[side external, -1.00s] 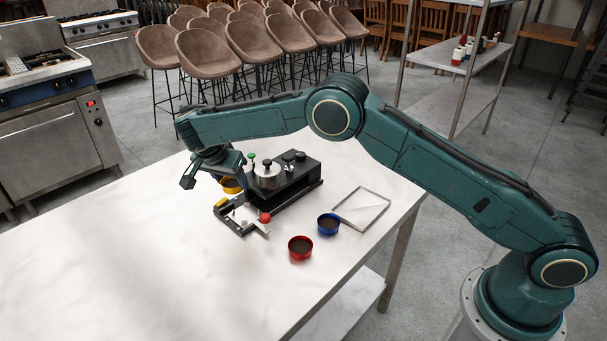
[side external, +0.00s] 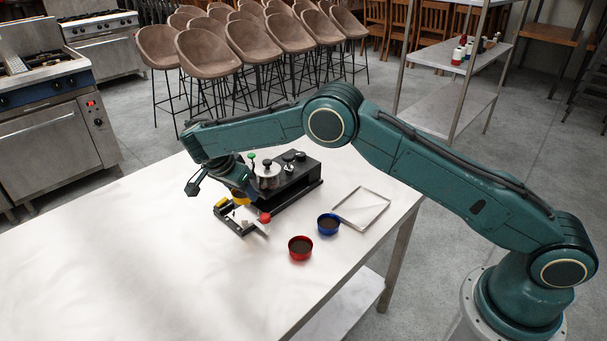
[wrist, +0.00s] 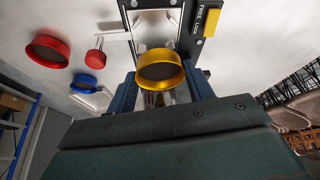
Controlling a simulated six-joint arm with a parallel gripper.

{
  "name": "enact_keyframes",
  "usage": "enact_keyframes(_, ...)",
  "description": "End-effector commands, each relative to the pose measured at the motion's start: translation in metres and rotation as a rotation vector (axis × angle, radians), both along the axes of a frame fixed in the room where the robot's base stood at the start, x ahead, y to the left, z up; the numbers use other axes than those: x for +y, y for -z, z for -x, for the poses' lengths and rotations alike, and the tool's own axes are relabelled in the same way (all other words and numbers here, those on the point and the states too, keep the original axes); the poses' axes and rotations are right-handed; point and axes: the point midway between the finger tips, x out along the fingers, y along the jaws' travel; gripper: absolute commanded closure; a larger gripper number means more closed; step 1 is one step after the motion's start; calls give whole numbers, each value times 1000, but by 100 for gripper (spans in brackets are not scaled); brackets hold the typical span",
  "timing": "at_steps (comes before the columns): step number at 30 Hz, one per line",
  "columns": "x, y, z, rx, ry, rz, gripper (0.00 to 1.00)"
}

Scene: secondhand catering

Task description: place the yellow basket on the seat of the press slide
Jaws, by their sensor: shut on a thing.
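The yellow basket (wrist: 160,72), a shallow round cup with a dark mesh bottom, sits between the two fingers of my gripper (wrist: 163,88), which is shut on it. In the side view my gripper (side external: 242,190) hides most of the yellow basket (side external: 240,198). It is held above or just beside the press slide (side external: 233,222), a dark frame with a red knob at its front. The slide also shows in the wrist view (wrist: 126,20), ahead of the basket. The slide's seat is partly hidden, and I cannot tell whether the basket touches it.
The black press body (side external: 293,188) stands behind the slide. A red basket (side external: 300,248), a blue basket (side external: 328,225) and a thin square tray (side external: 361,208) lie to its right. The table's left and front are clear.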

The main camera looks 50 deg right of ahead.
Motion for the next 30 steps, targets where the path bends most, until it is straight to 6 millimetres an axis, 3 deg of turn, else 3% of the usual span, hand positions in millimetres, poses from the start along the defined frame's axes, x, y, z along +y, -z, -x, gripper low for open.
enact_keyframes(13,0,48,0,2,1,0,73)
enact_keyframes(28,0,55,1,2,0,-1,73)
enact_keyframes(29,0,55,1,2,0,-1,46)
enact_keyframes(30,0,55,0,1,-1,-1,38)
